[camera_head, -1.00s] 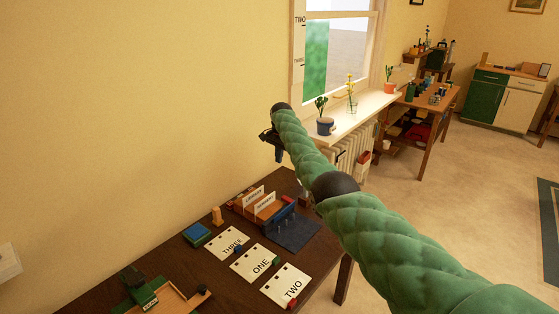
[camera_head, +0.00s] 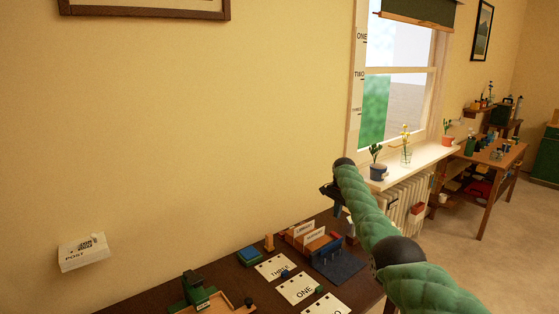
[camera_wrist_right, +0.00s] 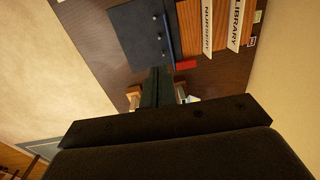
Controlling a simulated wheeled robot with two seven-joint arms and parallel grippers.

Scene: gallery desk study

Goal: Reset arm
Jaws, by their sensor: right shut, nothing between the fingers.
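My right arm, in a green quilted sleeve, comes in from the lower right of the head view. Its dark gripper (camera_head: 334,198) is held in the air above the far right end of the dark wooden desk (camera_head: 150,296), in front of the wall. In the right wrist view the gripper's fingers (camera_wrist_right: 158,88) are together, with nothing between them. The desk's blue mat (camera_wrist_right: 137,40) and letter rack (camera_wrist_right: 194,25) show beyond them. My left gripper is not in view.
A window sill (camera_head: 425,164) with potted plants and a radiator (camera_head: 408,198) stand right of the gripper. A white POST box (camera_head: 83,253) is on the wall.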

